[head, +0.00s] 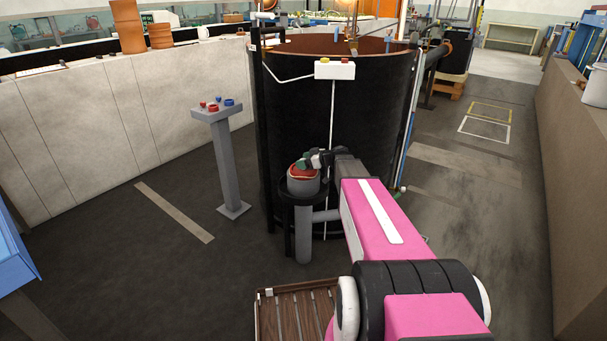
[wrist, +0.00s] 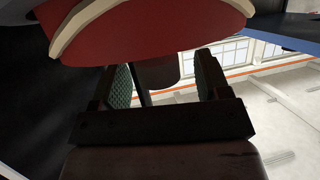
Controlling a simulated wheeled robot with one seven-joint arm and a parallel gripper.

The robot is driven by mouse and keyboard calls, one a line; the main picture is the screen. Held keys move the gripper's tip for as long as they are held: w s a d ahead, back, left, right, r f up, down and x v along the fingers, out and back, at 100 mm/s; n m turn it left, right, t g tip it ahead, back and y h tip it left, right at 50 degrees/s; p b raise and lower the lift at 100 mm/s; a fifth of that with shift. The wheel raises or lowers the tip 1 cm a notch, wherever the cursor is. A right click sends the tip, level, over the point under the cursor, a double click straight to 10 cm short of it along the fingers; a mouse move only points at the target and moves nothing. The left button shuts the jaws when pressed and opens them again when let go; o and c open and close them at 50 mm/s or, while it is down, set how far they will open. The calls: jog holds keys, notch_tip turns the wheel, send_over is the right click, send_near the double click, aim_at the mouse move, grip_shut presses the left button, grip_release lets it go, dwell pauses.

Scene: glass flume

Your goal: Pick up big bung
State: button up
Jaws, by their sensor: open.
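The big bung appears to be the red, round-topped piece (head: 300,171) on a grey cylinder, beside the large black tank in the head view. In the wrist view its broad red underside or face with a cream rim (wrist: 150,28) fills the top. My gripper (head: 308,162) is at its upper right edge in the head view. In the wrist view my gripper (wrist: 163,85) is open, with green ribbed pads on both jaws. A dark reddish rounded part (wrist: 158,73) shows between or beyond the jaws; I cannot tell whether they touch it. My arm hides part of the area to its right.
A grey pedestal (head: 227,165) with several small red and blue pieces stands to the left. Open floor (head: 120,260) lies at front left. A wooden slatted surface (head: 295,315) is in front.

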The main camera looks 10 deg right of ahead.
jog(key=shift+x, duration=1.15)
grip_shut()
